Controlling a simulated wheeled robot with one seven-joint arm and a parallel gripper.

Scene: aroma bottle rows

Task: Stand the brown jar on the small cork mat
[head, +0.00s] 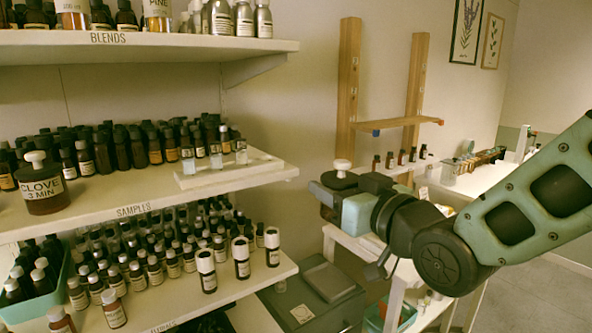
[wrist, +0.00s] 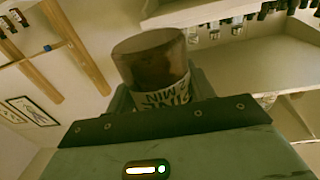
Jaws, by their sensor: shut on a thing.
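The brown jar (wrist: 150,62) is held between the fingers of my gripper (wrist: 160,92) in the wrist view. Its base faces the camera's far side, and part of a pale label with dark print shows upside down. In the head view, my gripper (head: 343,190) is at the picture's middle right, in the air beyond the shelf ends. The jar's cream knob (head: 342,166) shows above it, and the gripper hides most of the jar. I cannot make out the small cork mat in either view.
A brown jar labelled CLOVE 3 MIN (head: 48,192) stands on the samples shelf (head: 110,198) at left, before rows of small bottles. A white bench (head: 480,180) with bottles stands behind my arm. A wooden wall rack (head: 349,85) is behind. A grey bin (head: 315,300) stands below.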

